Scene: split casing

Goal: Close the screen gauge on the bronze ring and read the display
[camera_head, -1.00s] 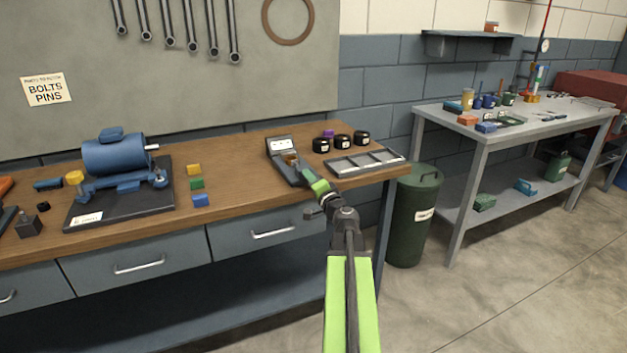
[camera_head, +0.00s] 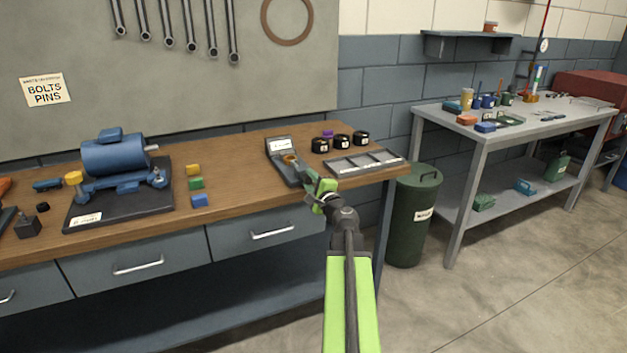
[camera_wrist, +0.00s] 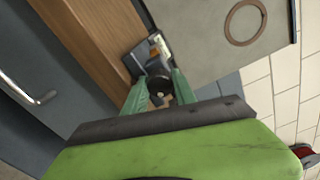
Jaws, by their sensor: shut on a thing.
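The screen gauge (camera_head: 280,172) stands on the wooden bench, a dark device with a raised pale display (camera_head: 279,145). The display's figures are too small to read. The bronze ring (camera_head: 290,159) sits at the gauge, just below the display. My gripper (camera_head: 306,174) reaches in from the front right and is at the gauge's near right side. In the wrist view the gauge (camera_wrist: 141,54) lies just beyond my green fingers (camera_wrist: 158,90). They are shut on a dark round part of it, which hides the ring there. Whether the gauge jaws touch the ring cannot be told.
Black labelled pots (camera_head: 342,142) and a purple piece (camera_head: 327,134) stand behind right of the gauge. A grey divided tray (camera_head: 365,162) lies to its right. Small coloured blocks (camera_head: 196,184) and a blue motor (camera_head: 114,155) are to the left. A green bin (camera_head: 412,225) stands beside the bench.

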